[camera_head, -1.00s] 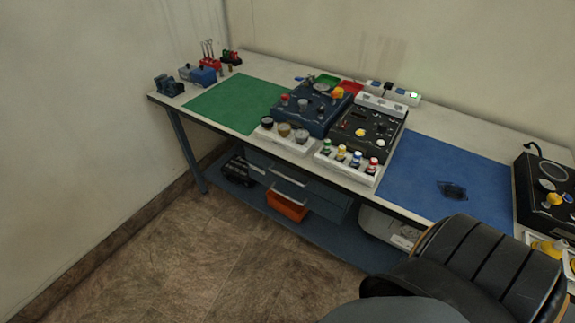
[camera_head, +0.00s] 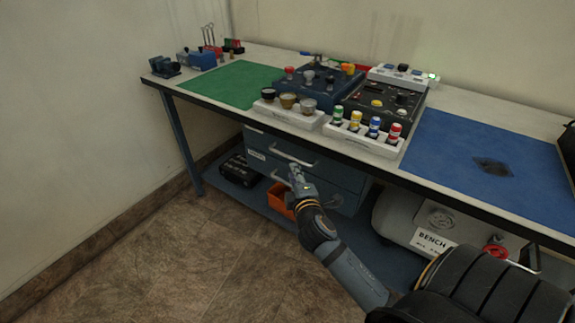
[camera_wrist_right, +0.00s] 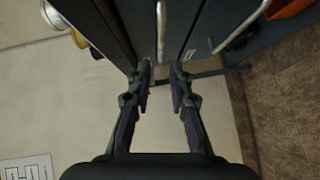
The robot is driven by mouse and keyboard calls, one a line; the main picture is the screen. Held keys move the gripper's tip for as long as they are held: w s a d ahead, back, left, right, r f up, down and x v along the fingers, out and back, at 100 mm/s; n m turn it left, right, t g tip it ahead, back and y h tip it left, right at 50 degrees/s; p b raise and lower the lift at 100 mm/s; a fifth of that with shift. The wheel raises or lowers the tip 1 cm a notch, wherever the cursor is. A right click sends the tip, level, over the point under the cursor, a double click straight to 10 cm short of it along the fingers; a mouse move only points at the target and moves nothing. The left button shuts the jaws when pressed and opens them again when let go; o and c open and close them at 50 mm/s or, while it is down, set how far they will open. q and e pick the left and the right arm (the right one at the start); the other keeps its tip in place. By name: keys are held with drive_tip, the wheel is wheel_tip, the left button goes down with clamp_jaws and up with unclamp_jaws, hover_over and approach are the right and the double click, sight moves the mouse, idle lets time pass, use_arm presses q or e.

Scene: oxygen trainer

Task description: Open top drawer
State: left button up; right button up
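The blue-grey drawer unit (camera_head: 350,178) hangs under the bench. Its top drawer (camera_head: 327,173) looks closed and has a pale bar handle (camera_head: 293,157). A second handle shows lower down, partly hidden by my right gripper. My right gripper (camera_head: 295,172) is just in front of the unit, near the top handle. In the wrist view its fingers (camera_wrist_right: 162,73) are apart and empty. One bar handle (camera_wrist_right: 160,32) lines up with the gap, just beyond the fingertips; I see no contact. The second handle (camera_wrist_right: 243,27) lies to its right. My left gripper is not in view.
The bench top's front edge (camera_head: 230,114) overhangs the drawers. An orange bin (camera_head: 281,200) and a black case (camera_head: 240,171) sit on the lower shelf. A grey machine (camera_head: 408,215) stands to the right. The floor in front is clear.

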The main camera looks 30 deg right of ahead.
sight(287, 157)
drive_tip(key=x, duration=1)
drive_tip(key=shift+w+d+b, duration=0.1)
drive_tip(key=shift+w+b, duration=0.2)
drive_tip(key=shift+b, duration=0.05)
drive_tip(key=shift+f, duration=0.1)
clamp_jaws()
